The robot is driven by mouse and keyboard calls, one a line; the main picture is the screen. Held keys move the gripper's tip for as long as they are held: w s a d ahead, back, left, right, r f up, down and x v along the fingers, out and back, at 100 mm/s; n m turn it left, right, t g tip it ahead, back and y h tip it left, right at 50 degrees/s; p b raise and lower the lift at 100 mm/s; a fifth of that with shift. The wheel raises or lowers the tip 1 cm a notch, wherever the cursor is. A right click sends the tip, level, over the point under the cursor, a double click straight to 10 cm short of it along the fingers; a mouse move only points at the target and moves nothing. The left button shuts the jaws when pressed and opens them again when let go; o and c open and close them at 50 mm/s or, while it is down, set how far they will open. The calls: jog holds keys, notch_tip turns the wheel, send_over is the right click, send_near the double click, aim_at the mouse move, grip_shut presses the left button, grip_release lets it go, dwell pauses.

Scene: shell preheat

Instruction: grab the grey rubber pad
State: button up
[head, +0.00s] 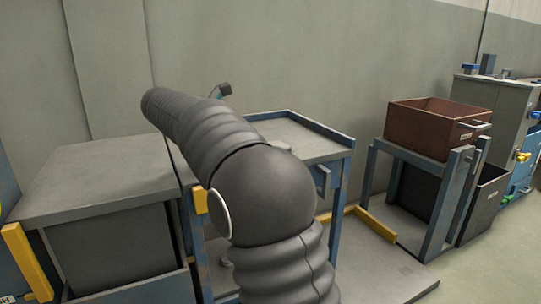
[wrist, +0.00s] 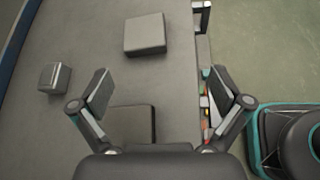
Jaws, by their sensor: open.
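In the wrist view, my gripper (wrist: 160,78) is open and empty, pointing down above a grey tabletop (wrist: 75,25). Three grey pieces lie on it. A flat, square grey pad-like block (wrist: 145,33) lies beyond the fingertips, a little left of centre. A second flat grey block (wrist: 130,121) lies between the fingers, close to the palm, which hides its near edge. A smaller grey block with a lighter face (wrist: 54,78) lies left of the left finger. I cannot tell for sure which one is rubber. In the head view my arm hides the gripper and these pieces.
The blue-rimmed table (head: 325,152) stands behind my arm. At the table's right edge, the wrist view shows a narrow strip of coloured items (wrist: 204,100). A grey-topped cabinet (head: 95,170) stands left; a brown bin (head: 430,130) sits on a stand to the right.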

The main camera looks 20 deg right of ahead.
jog(key=w, duration=0.1)
jog(key=w+h, duration=0.1)
jog(key=w+n, duration=0.1)
jog(key=shift+w+a+f+h, duration=0.1)
jog(key=shift+a+h, duration=0.2)
jog(key=shift+a, duration=0.05)
jog(key=shift+w+d+f+b, duration=0.1)
jog(key=shift+d+b, duration=0.1)
jog(key=shift+b, duration=0.15)
jog(key=b+x, duration=0.1)
jog(key=x, duration=0.3)
jog(key=b+x, duration=0.1)
jog(key=x, duration=0.3)
jog(key=b+x, duration=0.1)
jog(key=x, duration=0.4)
jog(key=shift+s+d, duration=0.15)
jog(key=shift+s, duration=0.15)
jog(key=c, duration=1.3)
jog(key=shift+o, duration=0.2)
